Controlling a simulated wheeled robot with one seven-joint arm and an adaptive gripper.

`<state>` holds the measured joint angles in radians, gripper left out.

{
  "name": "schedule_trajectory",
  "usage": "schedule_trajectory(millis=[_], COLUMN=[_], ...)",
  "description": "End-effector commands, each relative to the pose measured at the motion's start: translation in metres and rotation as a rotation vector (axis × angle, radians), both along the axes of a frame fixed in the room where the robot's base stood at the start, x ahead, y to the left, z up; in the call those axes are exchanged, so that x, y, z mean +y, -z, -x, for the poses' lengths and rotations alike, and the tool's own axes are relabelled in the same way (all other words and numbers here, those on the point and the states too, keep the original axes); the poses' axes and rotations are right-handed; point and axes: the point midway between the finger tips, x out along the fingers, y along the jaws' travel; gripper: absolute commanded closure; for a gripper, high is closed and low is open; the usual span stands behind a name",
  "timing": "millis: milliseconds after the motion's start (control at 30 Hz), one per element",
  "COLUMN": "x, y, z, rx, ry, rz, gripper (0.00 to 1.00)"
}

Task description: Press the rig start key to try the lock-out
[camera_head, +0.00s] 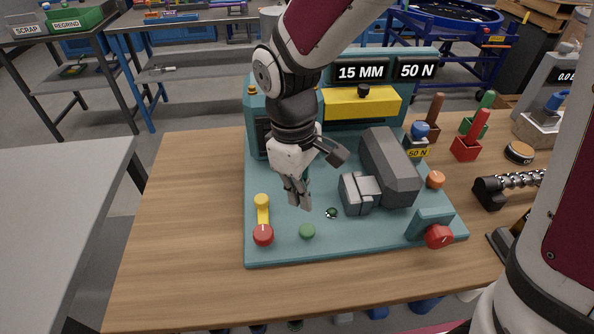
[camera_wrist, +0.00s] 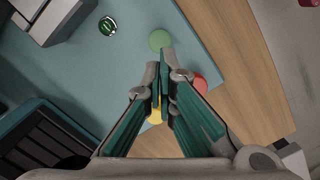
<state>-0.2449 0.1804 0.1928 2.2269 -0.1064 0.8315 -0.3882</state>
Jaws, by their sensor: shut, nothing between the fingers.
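The rig is a teal base plate (camera_head: 350,240) with a teal housing behind it, on a wooden bench. A round green button (camera_head: 307,231), seemingly the start key though I see no label, sits near the plate's front edge. It also shows in the wrist view (camera_wrist: 160,39), just beyond my fingertips. My gripper (camera_head: 299,204) is shut and empty, pointing down above the plate, behind the green button and apart from it. In the wrist view my gripper (camera_wrist: 160,66) has its fingertips together. A small dark green indicator (camera_head: 332,212) lies to the right.
A red knob (camera_head: 263,235) with a yellow bar (camera_head: 262,212) stands left of the button. A grey block (camera_head: 388,170), an orange button (camera_head: 435,179) and another red knob (camera_head: 439,236) are to the right. Displays read 15 MM and 50 N. Bench left of the rig is clear.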

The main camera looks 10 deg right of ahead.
Motion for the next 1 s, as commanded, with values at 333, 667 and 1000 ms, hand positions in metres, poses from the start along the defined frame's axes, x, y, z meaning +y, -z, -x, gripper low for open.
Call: schedule_trajectory(millis=[333,667,1000], x=[-0.001,-0.003,-0.005], y=[0.006,0.045,0.069], z=[-0.001,0.001,0.004], rx=[-0.001,-0.001,-0.001], ry=[0.001,0.001,0.001], rz=[0.0,0.0,0.0], gripper=[1.0,1.0,1.0])
